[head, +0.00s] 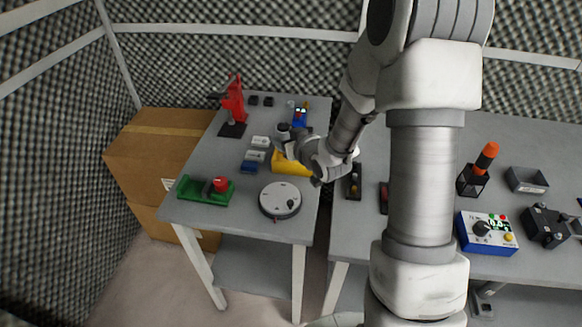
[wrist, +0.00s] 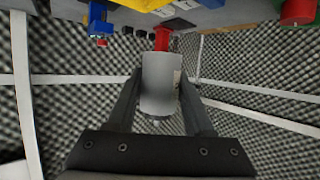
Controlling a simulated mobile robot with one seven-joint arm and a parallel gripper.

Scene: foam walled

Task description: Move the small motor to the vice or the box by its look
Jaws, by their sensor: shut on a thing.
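My gripper (wrist: 158,95) is shut on the small motor (wrist: 160,82), a plain grey cylinder with a pale patch on its right side and a small stub at its near end. In the head view the motor (head: 283,130) shows as a grey piece at the tip of my gripper (head: 288,142), above the left table. A blue device (head: 300,116), which looks like the vice, stands behind it near the table's right edge; it also shows in the wrist view (wrist: 98,22). A yellow box (head: 291,164) is just below my gripper, partly hidden by it.
On the left table (head: 240,222) are a red press (head: 234,103), a green fixture with a red knob (head: 205,189), a round grey dial (head: 280,200) and small white and blue blocks (head: 256,155). Cardboard boxes (head: 150,160) stand left. The right table holds a blue meter (head: 487,233).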

